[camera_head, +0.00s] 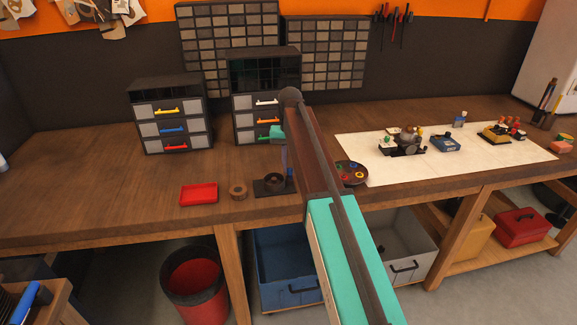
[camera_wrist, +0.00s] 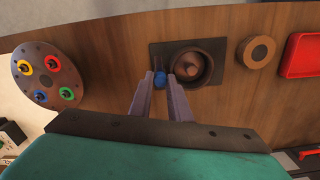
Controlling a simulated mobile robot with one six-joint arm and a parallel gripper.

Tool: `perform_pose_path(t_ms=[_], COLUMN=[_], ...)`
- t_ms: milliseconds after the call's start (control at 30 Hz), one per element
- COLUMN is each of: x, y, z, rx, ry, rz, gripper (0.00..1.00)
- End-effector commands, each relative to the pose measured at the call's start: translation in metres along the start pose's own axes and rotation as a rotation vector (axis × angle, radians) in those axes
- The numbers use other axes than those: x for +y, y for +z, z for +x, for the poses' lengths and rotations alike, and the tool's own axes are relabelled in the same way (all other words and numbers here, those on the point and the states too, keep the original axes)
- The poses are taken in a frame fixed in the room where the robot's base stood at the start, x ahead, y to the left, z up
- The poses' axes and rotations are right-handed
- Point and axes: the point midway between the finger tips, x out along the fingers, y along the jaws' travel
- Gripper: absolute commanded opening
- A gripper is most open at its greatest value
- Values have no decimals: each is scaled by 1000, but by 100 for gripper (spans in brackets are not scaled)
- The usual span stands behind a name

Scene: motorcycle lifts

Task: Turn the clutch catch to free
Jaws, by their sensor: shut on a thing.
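The clutch unit is a dark square plate (camera_wrist: 160,53) with a round brown hub (camera_wrist: 190,66) on it, lying on the wooden bench. In the head view the plate (camera_head: 261,188) is partly hidden by my arm. A small blue piece, which looks like the clutch catch (camera_wrist: 159,75), is at the hub's left edge in the wrist view. My gripper (camera_wrist: 161,81) is shut on this blue catch, one finger on each side. In the head view my gripper (camera_head: 286,165) points down at the unit. The catch's exact angle is hard to tell.
A brown ring (camera_wrist: 256,51) and a red tray (camera_wrist: 301,56) lie to one side of the unit. A round dish with coloured rings (camera_wrist: 48,75) lies on the other side. Drawer cabinets (camera_head: 172,115) stand behind. The bench's front edge is close to the unit.

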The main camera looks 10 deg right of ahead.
Motion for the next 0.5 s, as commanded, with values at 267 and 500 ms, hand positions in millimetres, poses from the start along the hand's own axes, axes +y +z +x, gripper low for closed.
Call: perform_pose_path(t_ms=[267,500], x=[0,0], y=[0,0], z=[-1,0], rx=[2,1], ry=[0,0], rz=[0,0], gripper=[25,35])
